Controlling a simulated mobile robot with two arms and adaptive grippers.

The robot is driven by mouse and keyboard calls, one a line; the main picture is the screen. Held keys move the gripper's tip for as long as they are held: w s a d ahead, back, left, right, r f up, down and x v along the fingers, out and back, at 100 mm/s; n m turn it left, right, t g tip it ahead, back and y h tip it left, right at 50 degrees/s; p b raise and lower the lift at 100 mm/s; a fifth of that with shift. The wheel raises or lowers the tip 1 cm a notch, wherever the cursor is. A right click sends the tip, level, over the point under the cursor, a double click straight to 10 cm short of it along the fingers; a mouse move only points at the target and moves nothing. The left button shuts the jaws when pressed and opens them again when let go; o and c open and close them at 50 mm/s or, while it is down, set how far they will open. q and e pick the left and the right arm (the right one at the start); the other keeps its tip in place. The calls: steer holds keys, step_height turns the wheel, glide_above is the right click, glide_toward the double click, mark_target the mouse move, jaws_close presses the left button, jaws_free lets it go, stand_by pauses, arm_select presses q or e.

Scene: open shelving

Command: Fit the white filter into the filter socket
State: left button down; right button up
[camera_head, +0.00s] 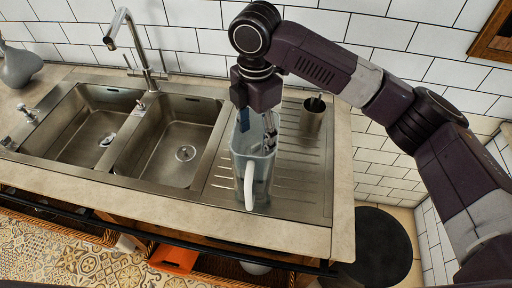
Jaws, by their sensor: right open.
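A clear pitcher (252,172) with a white handle (249,186) stands upright on the ribbed metal drainboard, to the right of the sinks. My right gripper (257,124) points down at the pitcher's open top, with its fingers apart. The fingertips overlap the far rim in the picture, so I cannot tell how deep they reach. I cannot make out the white filter or the filter socket; the pitcher's inside is partly hidden by the gripper. My left gripper is not in view.
A tall faucet (135,45) rises behind the two sink basins (175,142). A grey vase (18,68) is at far left. Tiled wall lies behind.

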step_height(320, 180, up, 6)
steer(key=b, duration=0.1)
steer(key=shift+r, duration=0.15)
stand_by(0.5)
